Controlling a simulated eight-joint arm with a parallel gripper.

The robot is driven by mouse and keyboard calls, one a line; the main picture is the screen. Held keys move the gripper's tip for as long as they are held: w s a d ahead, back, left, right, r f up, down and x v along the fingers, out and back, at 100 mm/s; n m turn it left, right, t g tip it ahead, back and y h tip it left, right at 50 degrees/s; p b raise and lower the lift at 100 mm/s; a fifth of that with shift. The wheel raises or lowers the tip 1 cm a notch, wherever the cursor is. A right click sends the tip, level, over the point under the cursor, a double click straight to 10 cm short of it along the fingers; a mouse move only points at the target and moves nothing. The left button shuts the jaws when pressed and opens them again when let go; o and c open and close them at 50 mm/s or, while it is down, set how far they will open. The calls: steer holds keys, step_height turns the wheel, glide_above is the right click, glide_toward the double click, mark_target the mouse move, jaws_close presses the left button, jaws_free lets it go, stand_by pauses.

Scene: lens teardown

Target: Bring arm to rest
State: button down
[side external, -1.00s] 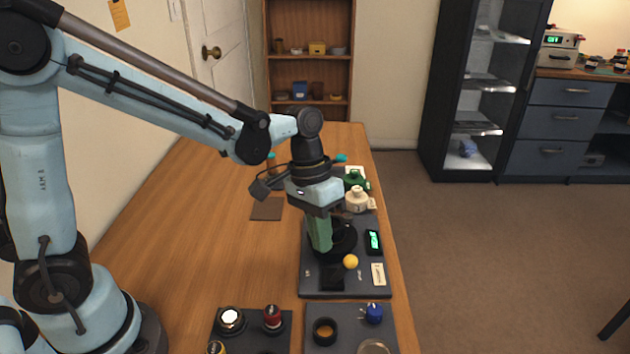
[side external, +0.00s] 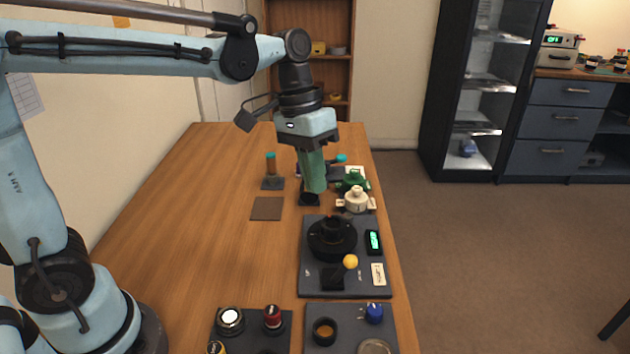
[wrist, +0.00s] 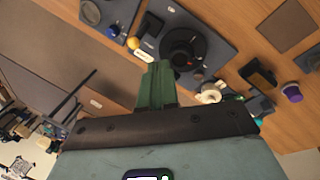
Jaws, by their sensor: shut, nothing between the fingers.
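My gripper (side external: 315,190) hangs above the table in the side view, its green fingers pointing down and closed together with nothing between them. It is above and behind the dark base board (side external: 311,283), clear of it. In the wrist view the closed fingers (wrist: 156,66) show in the middle. On the base board sit a round black part (side external: 318,245), a yellow-knobbed lever (side external: 350,262) and a small device with a green display (side external: 373,241). The black part also shows in the wrist view (wrist: 171,50).
White (side external: 356,201) and green (side external: 354,179) fixtures stand behind the board. A brown mat (side external: 266,209) and a teal-topped post (side external: 271,168) are to the left. Two dark trays (side external: 283,345) (side external: 341,310) with small parts lie in front. The left of the table is clear.

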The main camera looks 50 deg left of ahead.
steer(key=s+a+f+t+y, duration=0.2)
steer(key=s+a+f+t, duration=0.1)
steer(key=s+a+t, duration=0.3)
steer(key=shift+s+a+f+n+t+y, duration=0.2)
steer(key=shift+s+f+n+t+y, duration=0.2)
steer(key=shift+s+t, duration=0.2)
